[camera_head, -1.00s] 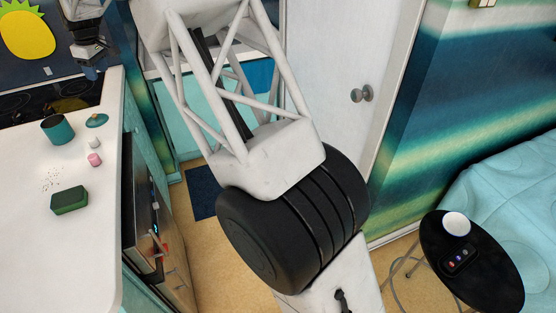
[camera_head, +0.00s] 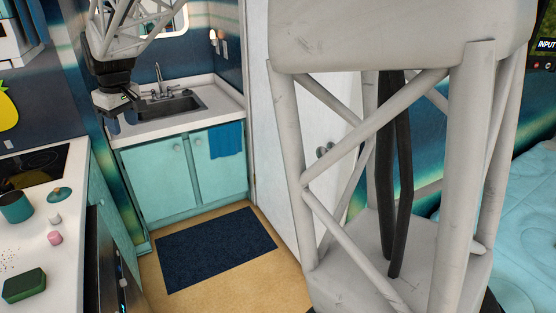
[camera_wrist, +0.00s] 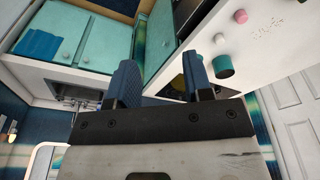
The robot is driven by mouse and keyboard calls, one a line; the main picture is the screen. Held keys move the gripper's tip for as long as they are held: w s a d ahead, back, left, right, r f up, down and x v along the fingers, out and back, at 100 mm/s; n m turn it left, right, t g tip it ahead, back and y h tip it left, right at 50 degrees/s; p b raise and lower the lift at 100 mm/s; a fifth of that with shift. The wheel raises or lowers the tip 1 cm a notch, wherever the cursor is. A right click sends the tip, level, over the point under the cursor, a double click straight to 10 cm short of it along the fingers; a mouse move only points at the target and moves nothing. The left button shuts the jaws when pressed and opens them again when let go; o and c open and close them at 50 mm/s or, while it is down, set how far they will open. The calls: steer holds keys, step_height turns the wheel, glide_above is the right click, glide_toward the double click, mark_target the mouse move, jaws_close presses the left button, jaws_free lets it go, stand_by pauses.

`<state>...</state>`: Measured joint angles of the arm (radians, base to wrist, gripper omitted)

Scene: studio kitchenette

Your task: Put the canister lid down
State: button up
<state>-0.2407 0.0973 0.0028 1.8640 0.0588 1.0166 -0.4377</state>
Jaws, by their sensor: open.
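The canister lid (camera_head: 60,195) is a teal disc with a small knob. It lies on the white counter (camera_head: 75,258) at the left of the head view, beside the open teal canister (camera_head: 16,207). My gripper (camera_head: 122,117) is open and empty, up in the air beyond the lid and apart from it. In the wrist view its two blue fingers (camera_wrist: 160,78) stand apart with nothing between them. The canister also shows there, just right of the right finger (camera_wrist: 222,66). I cannot make out the lid in that view.
A small white item (camera_head: 54,218), a pink item (camera_head: 55,238), crumbs and a green sponge-like block (camera_head: 24,286) are on the counter. A black cooktop (camera_head: 32,166) lies behind the canister. The sink (camera_head: 170,107) is at the back. A dark mat (camera_head: 215,247) covers clear floor.

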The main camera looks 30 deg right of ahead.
steer(key=s+d+m, duration=0.2)
steer(key=s+d, duration=0.4)
steer(key=s, duration=0.5)
steer(key=s+d+m, duration=0.2)
steer(key=s+d, duration=0.5)
steer(key=s, duration=0.4)
steer(key=s+d+f+m, duration=0.1)
steer(key=s+d+f, duration=0.2)
steer(key=s, duration=0.7)
steer(key=s+d+f+m+h, duration=0.1)
steer(key=s+f, duration=0.4)
steer(key=s, duration=0.5)
steer(key=shift+d+f+m+t, duration=0.2)
steer(key=shift+d+m+t, duration=0.2)
steer(key=shift+d+m, duration=0.5)
